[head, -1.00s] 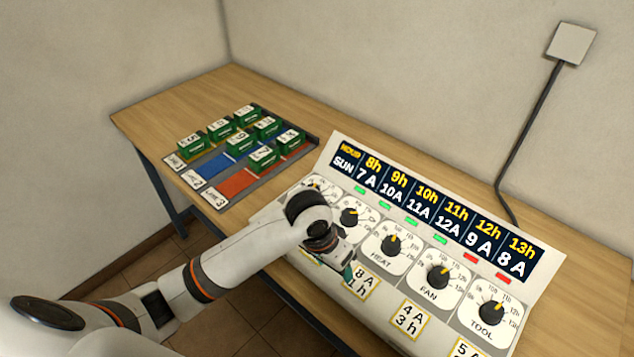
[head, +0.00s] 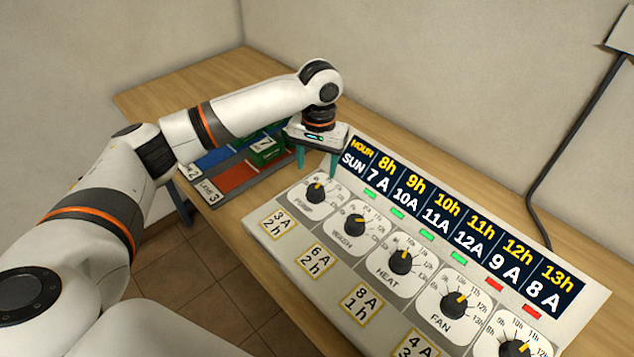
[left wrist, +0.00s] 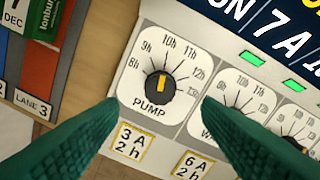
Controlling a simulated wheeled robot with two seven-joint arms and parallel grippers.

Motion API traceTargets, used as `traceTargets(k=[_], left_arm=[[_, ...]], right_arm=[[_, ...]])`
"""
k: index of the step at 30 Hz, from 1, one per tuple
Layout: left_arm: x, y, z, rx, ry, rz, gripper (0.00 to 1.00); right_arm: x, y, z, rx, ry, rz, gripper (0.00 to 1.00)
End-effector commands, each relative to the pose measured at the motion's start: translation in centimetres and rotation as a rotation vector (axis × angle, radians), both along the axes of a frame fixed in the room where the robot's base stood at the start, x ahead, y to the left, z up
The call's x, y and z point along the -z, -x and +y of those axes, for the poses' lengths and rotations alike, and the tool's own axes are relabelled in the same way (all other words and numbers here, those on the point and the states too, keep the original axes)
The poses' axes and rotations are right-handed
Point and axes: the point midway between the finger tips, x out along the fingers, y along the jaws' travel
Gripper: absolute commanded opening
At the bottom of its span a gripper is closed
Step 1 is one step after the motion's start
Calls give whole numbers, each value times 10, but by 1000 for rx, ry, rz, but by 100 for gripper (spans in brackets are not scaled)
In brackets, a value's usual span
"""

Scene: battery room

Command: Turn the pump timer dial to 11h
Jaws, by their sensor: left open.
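The pump timer dial (head: 316,193) is a black knob with a yellow mark on a white plate at the left end of the sloped panel. In the left wrist view the pump dial (left wrist: 160,89) shows its mark pointing up, close to the 10h label; 11h lies further right. My left gripper (head: 317,165) points down above the pump dial, its two green fingers apart. In the left wrist view the open fingertips (left wrist: 160,103) stand either side of the dial, with nothing between them visibly gripped. Contact with the panel cannot be told. My right gripper is out of view.
The wash dial (head: 355,227), heat dial (head: 403,261) and fan dial (head: 454,304) follow to the right. The hour display (head: 460,230) rises behind them. A lane board (head: 238,177) with green blocks lies left, partly hidden by my arm.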

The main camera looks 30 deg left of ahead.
Motion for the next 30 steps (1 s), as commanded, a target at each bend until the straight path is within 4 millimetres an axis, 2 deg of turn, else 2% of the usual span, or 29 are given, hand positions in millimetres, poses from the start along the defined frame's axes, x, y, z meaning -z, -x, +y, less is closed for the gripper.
traceTargets(k=[6, 10, 15, 23, 25, 30], left_arm=[[43, 1, 2, 0, -2, 3, 59], [61, 1, 2, 1, -2, 0, 59], [73, 1, 2, 3, -1, -1, 59], [74, 0, 2, 3, 0, -2, 59], [74, 0, 2, 3, 0, -2, 52], [74, 0, 2, 2, 0, -2, 24]], right_arm=[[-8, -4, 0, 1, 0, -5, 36], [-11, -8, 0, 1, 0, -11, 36], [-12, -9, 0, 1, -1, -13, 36], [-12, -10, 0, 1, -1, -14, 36], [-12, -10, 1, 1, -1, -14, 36], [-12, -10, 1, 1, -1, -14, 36]])
